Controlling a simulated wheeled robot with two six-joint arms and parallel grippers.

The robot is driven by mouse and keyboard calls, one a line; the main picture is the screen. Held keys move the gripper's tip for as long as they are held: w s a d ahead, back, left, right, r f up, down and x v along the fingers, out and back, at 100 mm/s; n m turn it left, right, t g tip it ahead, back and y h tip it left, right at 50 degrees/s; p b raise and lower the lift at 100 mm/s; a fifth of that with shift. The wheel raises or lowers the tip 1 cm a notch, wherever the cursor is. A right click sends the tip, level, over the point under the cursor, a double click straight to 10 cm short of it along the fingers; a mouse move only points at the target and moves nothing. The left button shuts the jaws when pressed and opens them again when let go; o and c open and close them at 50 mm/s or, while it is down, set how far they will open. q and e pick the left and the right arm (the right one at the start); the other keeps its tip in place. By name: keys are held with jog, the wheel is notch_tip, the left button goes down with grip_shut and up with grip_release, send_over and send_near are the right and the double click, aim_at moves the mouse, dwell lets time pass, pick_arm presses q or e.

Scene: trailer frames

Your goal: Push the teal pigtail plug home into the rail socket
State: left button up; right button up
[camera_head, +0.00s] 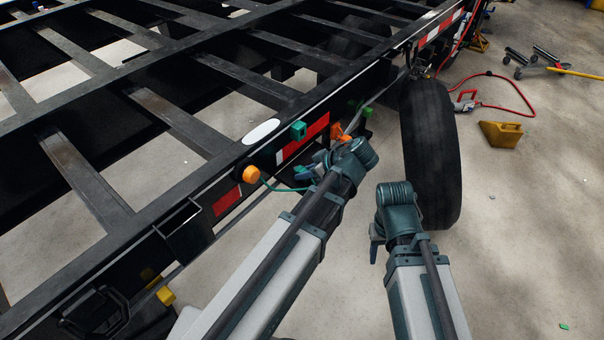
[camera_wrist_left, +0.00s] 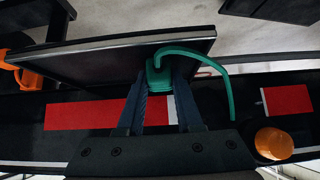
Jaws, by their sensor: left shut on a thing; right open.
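The teal plug (camera_wrist_left: 158,76) sits between the fingertips of my left gripper (camera_wrist_left: 160,88), which is shut on it. Its teal cable (camera_wrist_left: 222,72) arcs up and right, then down towards the amber lamp (camera_wrist_left: 272,143). In the head view my left gripper (camera_head: 308,172) is beside the trailer's side rail, and the cable (camera_head: 282,188) runs from near the lamp (camera_head: 251,174) to it. A teal block (camera_head: 298,130), perhaps the socket, is on the rail above and apart from the gripper. Socket contact is hidden in the wrist view. My right gripper (camera_head: 376,245) is open and empty.
An orange fitting (camera_head: 341,133) and a green one (camera_head: 367,111) are close beside my left wrist along the rail. A tyre (camera_head: 430,150) stands right of it. Red reflective strips (camera_head: 303,136) line the rail. A yellow chock (camera_head: 501,134) lies on the floor; floor at right is mostly clear.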

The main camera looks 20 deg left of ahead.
aim_at(298, 167)
pick_arm(q)
jog(key=shift+r, duration=0.1)
grip_shut()
jog(key=shift+r+p, duration=1.45)
jog(key=shift+p, duration=0.1)
jog(key=w+d+r+p, duration=0.3)
jog(key=d+r+p, duration=0.3)
jog(key=r+p, duration=0.1)
jog(key=a, duration=0.1)
jog(key=w+a, duration=0.1)
jog(key=a, duration=0.2)
jog(key=shift+w+a, duration=0.35)
jog(key=shift+w+a, duration=0.2)
jog(key=shift+a, duration=0.4)
dwell(0.9)
jog(key=o, duration=1)
grip_release()
